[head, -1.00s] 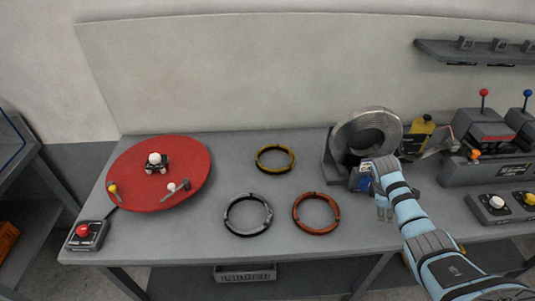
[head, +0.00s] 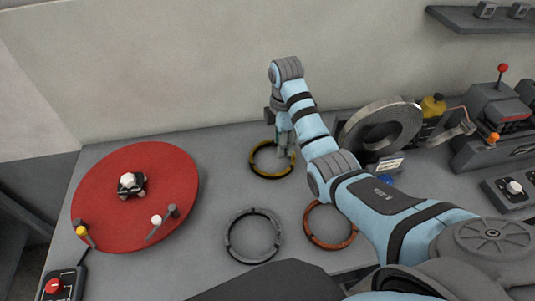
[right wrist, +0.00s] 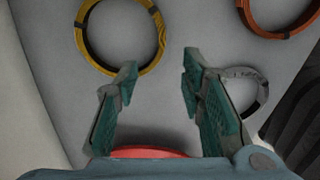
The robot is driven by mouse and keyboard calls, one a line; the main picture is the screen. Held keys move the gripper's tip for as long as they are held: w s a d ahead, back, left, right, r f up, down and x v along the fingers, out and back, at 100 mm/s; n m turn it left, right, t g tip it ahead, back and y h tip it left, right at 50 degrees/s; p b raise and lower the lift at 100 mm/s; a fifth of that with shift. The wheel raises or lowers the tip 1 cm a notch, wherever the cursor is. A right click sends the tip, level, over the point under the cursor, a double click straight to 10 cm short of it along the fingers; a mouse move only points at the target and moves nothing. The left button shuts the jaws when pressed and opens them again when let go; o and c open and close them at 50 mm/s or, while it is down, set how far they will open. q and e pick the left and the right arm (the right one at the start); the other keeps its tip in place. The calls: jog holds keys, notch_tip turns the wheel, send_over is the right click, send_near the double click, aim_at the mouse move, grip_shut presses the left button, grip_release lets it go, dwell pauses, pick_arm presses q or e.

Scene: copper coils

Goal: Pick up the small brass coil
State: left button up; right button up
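The small brass coil (head: 264,173) is a yellow ring with dark bands, lying flat at the back middle of the table. It also shows at the top left of the right wrist view (right wrist: 157,40). My right gripper (head: 285,154) points down over the coil's right side in the head view and hides part of it. In the right wrist view its two fingers (right wrist: 160,64) are spread wide with nothing between them. The left fingertip overlaps the coil's near edge in that picture; I cannot tell whether they touch. My left gripper is not in view.
A grey coil (head: 231,240) and a copper-orange coil (head: 325,240) lie nearer the front edge. A red disc (head: 95,190) with small parts on it is at the left. A large metal roll (head: 358,133) stands right of the brass coil. The wall is close behind.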

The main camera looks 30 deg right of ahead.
send_over(280, 173)
jog(key=f, duration=0.7)
jog(key=shift+s, duration=0.25)
jog(key=f, duration=0.4)
jog(key=f+b, duration=0.1)
jog(key=f, duration=0.1)
jog(key=shift+w, duration=0.4)
jog(key=shift+s+f, duration=0.1)
jog(key=shift+f, duration=0.15)
jog(key=shift+s+r, duration=0.1)
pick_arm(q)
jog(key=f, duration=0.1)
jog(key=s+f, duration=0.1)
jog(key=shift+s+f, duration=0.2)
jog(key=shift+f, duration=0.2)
pick_arm(e)
grip_shut()
